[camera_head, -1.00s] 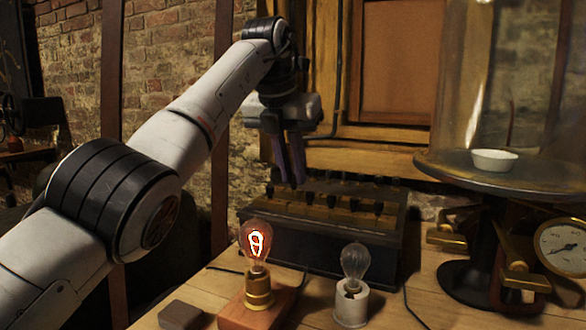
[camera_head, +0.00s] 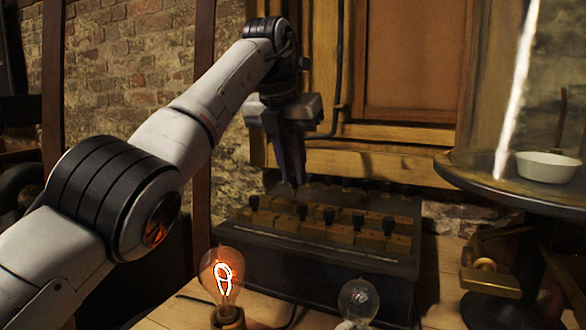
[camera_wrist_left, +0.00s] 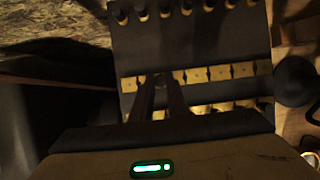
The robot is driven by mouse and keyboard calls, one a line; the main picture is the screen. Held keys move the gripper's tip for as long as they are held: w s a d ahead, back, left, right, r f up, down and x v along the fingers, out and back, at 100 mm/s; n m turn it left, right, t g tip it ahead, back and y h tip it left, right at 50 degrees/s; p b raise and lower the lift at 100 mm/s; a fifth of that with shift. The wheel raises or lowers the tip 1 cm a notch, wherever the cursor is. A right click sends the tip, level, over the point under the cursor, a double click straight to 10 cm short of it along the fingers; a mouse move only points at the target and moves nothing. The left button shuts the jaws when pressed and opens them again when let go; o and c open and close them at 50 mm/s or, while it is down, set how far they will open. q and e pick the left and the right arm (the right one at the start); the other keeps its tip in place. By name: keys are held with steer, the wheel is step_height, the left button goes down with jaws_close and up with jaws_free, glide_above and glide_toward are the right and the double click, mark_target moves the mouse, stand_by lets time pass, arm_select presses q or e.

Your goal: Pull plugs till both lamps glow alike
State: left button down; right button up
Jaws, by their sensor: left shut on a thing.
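The left lamp (camera_head: 222,278) glows orange-red, with a bright filament loop. The right lamp (camera_head: 358,300) is clear glass and looks dark. Behind them stands a dark plug box (camera_head: 300,275), its top carrying rows of brass blocks (camera_head: 340,233) with black plugs (camera_head: 329,215). My left gripper (camera_head: 293,187) points down over the left-middle part of the box top. In the left wrist view its fingertips (camera_wrist_left: 160,82) are shut on a small dark plug at the middle brass row; whether the plug is seated or lifted is not clear. My right gripper is out of view.
To the right is a round dark stand (camera_head: 460,178) with a white dish (camera_head: 548,166) and a tall glass cover. A brass fitting (camera_head: 490,280) sits below it. Wooden table (camera_head: 440,305) shows around the box; a brick wall and wooden frame stand behind.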

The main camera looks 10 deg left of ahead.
arm_select(q)
steer(key=shift+f, duration=0.2)
steer(key=shift+w+f+b, duration=0.1)
steer(key=shift+f+b, duration=0.2)
steer(key=shift+b, duration=0.1)
stand_by(0.5)
steer(key=shift+f+b, duration=0.45)
steer(key=shift+f, duration=0.15)
steer(key=shift+f, duration=0.3)
stand_by(0.5)
steer(key=c, duration=1.6)
jaws_free()
steer(key=shift+c, duration=0.2)
